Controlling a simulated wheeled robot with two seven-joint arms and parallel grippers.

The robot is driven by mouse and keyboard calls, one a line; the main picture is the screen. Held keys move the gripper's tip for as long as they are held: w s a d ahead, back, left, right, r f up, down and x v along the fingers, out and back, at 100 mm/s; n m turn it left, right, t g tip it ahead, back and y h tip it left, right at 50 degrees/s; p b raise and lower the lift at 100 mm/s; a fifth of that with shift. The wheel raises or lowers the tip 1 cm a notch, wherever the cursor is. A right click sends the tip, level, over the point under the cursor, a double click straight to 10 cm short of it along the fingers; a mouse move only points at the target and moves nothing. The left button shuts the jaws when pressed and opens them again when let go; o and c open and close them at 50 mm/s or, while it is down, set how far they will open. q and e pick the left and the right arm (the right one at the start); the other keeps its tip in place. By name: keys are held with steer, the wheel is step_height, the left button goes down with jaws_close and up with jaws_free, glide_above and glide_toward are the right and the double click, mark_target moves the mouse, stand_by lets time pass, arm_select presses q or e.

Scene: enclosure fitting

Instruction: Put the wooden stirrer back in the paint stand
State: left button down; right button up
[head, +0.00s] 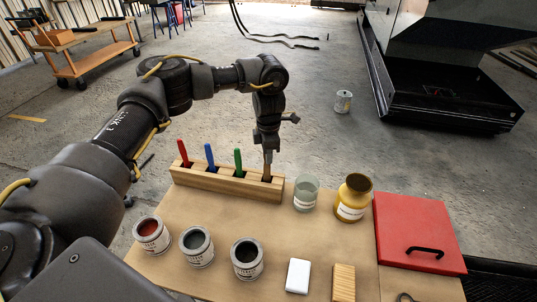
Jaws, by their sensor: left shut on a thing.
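The wooden paint stand (225,186) stands along the back edge of the table, a long block with a row of slots. A red (184,154), a blue (210,157) and a green (238,160) handled tool stand upright in it. My left gripper (267,150) points down over the stand's right end, shut on the brown wooden stirrer (267,170). The stirrer is about upright and its lower end meets the rightmost slot in the picture. I cannot tell how deep it sits. My right gripper is not in view.
Right of the stand are a glass jar (306,196) and a yellow bottle (353,197). Three paint cans (246,258) stand in front, with a white block (298,275) and a wooden block (343,282). A red lid with black handle (414,232) lies at right.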

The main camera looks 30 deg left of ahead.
arm_select(q)
steer(key=c, duration=1.5)
jaws_free()
steer(key=shift+f, duration=0.1)
steer(key=shift+c, duration=0.2)
step_height(320, 180, up, 12)
steer(key=shift+r, duration=0.15)
